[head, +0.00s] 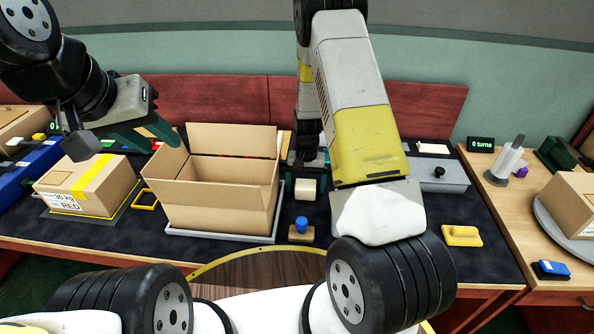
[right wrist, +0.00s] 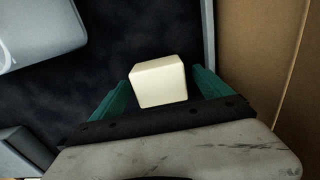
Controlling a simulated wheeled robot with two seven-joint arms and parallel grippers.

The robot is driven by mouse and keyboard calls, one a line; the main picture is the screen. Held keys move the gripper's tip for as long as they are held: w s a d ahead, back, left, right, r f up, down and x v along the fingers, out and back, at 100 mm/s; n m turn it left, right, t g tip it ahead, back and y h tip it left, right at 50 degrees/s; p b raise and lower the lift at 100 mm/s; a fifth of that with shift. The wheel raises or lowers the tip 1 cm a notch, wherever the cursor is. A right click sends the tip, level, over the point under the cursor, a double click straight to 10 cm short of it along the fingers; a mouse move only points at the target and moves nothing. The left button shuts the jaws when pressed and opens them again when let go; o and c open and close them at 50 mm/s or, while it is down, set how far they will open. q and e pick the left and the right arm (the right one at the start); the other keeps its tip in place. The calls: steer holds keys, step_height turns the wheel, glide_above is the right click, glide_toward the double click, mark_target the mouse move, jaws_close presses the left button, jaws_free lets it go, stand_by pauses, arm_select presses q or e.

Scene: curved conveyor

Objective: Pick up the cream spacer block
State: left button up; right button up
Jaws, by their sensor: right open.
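The cream spacer block (head: 305,189) is on the dark mat, just right of the open cardboard box. My right gripper (head: 307,180) is above it, pointing down and open. In the right wrist view the block (right wrist: 159,82) shows between the two green fingers of the right gripper (right wrist: 160,92), with a gap at the right finger. The gripper is not closed on it. My left gripper (head: 156,140) is at the left, raised near the open box's left side.
The open cardboard box (head: 225,205) stands close left of the block. A blue-knobbed wooden piece (head: 301,230) lies in front of it. A grey case (head: 440,178) is to the right. A taped box (head: 85,185) stands at far left. A yellow block (head: 462,236) lies front right.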

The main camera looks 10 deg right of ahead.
steer(key=c, duration=1.4)
steer(key=shift+c, duration=0.2)
